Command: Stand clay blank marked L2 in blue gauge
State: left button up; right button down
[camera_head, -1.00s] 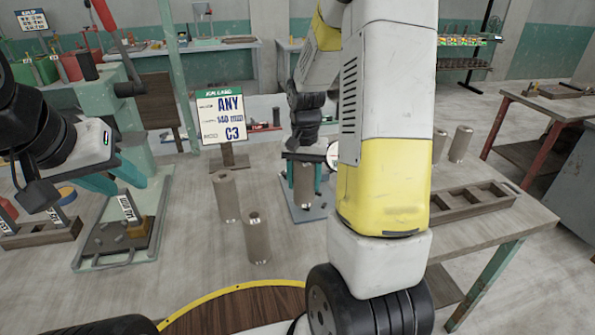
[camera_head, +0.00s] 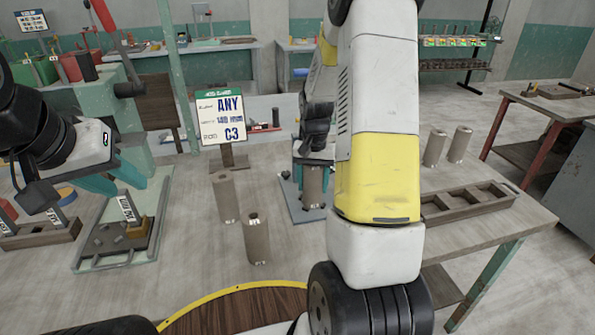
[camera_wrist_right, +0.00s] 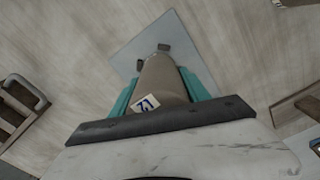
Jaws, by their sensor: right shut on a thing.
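The clay blank marked L2 (camera_wrist_right: 160,85) is a grey-brown cylinder with a white L2 label (camera_wrist_right: 146,103). My right gripper (camera_wrist_right: 162,92) is shut on it, a teal finger on either side. In the head view the blank (camera_head: 313,188) is upright over the blue-grey plate of the gauge (camera_head: 296,207). In the right wrist view the plate (camera_wrist_right: 135,52) shows dark lugs (camera_wrist_right: 164,47) close to the blank's far end. I cannot tell if the blank touches the plate. My left gripper (camera_head: 112,182) is open and empty at the left, above a green fixture.
Two more cylinders (camera_head: 226,197) (camera_head: 257,238) stand left of the gauge. A card on a stand (camera_head: 221,117) is behind them. The green fixture plate (camera_head: 100,262) is at left. A wooden compartment tray (camera_head: 480,208) and two cylinders (camera_head: 435,147) stand at right.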

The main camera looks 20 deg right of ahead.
jog(key=shift+f, duration=0.1)
jog(key=c, duration=0.5)
grip_release()
notch_tip(320, 180, up, 12)
jog(key=shift+r, duration=0.15)
jog(key=s+a+r+n+t, duration=0.2)
jog(key=s+a+r, duration=0.1)
jog(key=s, duration=0.3)
jog(key=s+a+r+n+t+y, duration=0.1)
jog(key=s+a+r+n+t, duration=0.1)
jog(key=s+a+r, duration=0.2)
jog(key=s+a+r+n+t+y, duration=0.1)
jog(key=s+a+r, duration=0.3)
jog(key=s, duration=0.6)
jog(key=shift+s+a+r+n+t, duration=0.1)
jog(key=shift+a+r+n+t, duration=0.1)
jog(key=shift+r+t, duration=0.15)
jog(key=shift+s+a+r+n+t, duration=0.1)
jog(key=shift+r+n+t, duration=0.1)
jog(key=shift+r+t, duration=0.1)
